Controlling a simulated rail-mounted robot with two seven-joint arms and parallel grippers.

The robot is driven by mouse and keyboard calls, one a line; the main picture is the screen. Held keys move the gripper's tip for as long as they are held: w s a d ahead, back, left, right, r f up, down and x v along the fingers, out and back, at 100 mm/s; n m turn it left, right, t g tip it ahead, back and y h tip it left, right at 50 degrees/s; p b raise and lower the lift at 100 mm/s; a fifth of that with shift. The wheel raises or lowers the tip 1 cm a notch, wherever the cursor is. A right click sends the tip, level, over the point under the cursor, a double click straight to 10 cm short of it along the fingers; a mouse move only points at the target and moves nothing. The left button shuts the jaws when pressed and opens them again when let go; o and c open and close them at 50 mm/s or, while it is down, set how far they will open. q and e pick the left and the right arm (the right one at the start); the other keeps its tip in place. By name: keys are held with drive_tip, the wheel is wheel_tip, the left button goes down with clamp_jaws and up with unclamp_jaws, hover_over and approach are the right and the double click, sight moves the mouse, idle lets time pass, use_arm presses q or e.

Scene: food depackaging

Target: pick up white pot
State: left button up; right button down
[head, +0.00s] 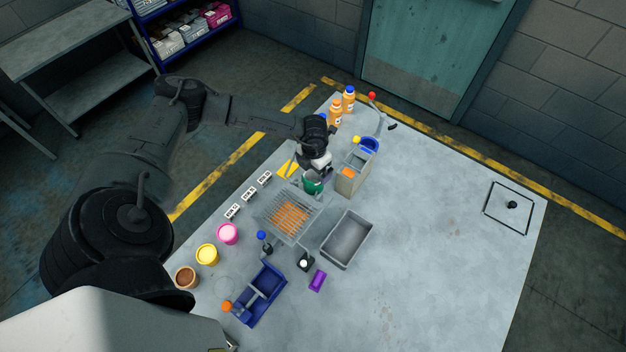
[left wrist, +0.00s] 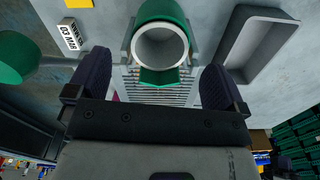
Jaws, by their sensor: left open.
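My left gripper (head: 316,170) is open above the far left part of the table. Its two dark fingers stand wide apart in the left wrist view (left wrist: 154,82). A green cylinder with a pale, whitish round opening (left wrist: 160,46) shows just ahead of the gap between them. It appears in the head view as a green item (head: 312,186) right below the gripper, partly hidden by it. The fingers do not visibly grip it. No plainly white pot can be made out elsewhere; a pink pot (head: 228,233), a yellow pot (head: 207,254) and a brown-topped pot (head: 186,276) stand along the left edge.
A wire rack (head: 262,214) with orange sticks lies near the green item. A grey tray (head: 329,258), blue holder (head: 249,318), beige box (head: 342,184) and orange bottles (head: 348,98) stand around. The table's right side is mostly clear, except for a square frame (head: 487,207).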

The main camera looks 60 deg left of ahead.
sight(314, 176)
use_arm(q)
drive_tip(key=shift+f+p, duration=0.3)
drive_tip(key=shift+f, duration=1.35)
drive_tip(key=c, duration=1.1)
drive_tip(key=shift+r, duration=0.2)
drive_tip(key=shift+c, duration=0.2)
